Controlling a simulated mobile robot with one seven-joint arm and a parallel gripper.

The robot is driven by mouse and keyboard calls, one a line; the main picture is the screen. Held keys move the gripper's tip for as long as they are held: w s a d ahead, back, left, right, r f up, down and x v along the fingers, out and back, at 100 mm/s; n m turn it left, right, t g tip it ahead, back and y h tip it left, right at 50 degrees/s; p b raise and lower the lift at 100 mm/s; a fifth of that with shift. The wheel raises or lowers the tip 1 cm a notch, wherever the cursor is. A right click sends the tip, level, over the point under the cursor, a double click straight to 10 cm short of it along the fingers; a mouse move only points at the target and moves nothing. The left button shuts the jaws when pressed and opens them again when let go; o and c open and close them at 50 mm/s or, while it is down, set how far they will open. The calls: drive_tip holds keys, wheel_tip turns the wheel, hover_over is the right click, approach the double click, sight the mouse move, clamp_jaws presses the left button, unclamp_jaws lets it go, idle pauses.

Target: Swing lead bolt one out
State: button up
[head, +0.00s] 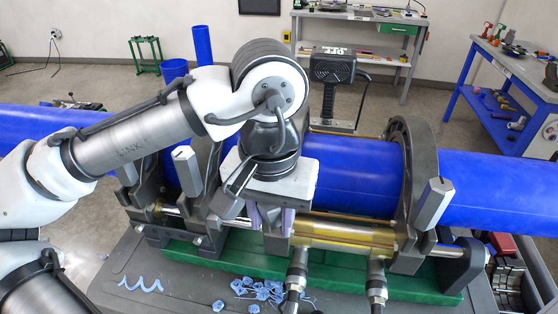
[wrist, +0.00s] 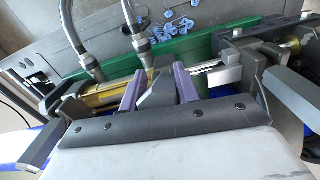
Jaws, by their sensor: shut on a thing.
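My gripper (head: 271,218) points down at the front of the clamp frame, beside the blue pipe (head: 350,175). Its two purple fingers are closed on a grey faceted bolt head, which shows between them in the wrist view (wrist: 157,92). In the head view the fingers and my wrist mostly hide this bolt. Other grey swing bolts stand tilted at the clamps: one at the right clamp (head: 433,203), and one left of my gripper (head: 187,170). No label shows which bolt is lead bolt one.
A yellow-banded cylinder (head: 345,238) with two hoses lies right of my gripper. Grey clamp rings (head: 420,165) surround the pipe. Blue shavings (head: 262,290) lie on the grey cart top. A heater-like black unit (head: 332,70) stands behind the pipe.

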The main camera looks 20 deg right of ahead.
drive_tip(key=shift+s+a+f, duration=0.2)
drive_tip(key=shift+s, duration=0.15)
drive_tip(key=shift+f, duration=0.1)
drive_tip(key=shift+s+a+f, duration=0.5)
drive_tip(key=shift+s+f, duration=0.1)
drive_tip(key=shift+s, duration=0.1)
drive_tip(key=shift+s+a+f+b, duration=0.2)
drive_tip(key=shift+s+f+b, duration=0.1)
drive_tip(key=shift+f, duration=0.15)
drive_tip(key=shift+s+a+f+b, duration=0.15)
drive_tip(key=shift+s+a+f, duration=0.1)
drive_tip(key=shift+f, duration=0.15)
drive_tip(key=shift+d, duration=0.1)
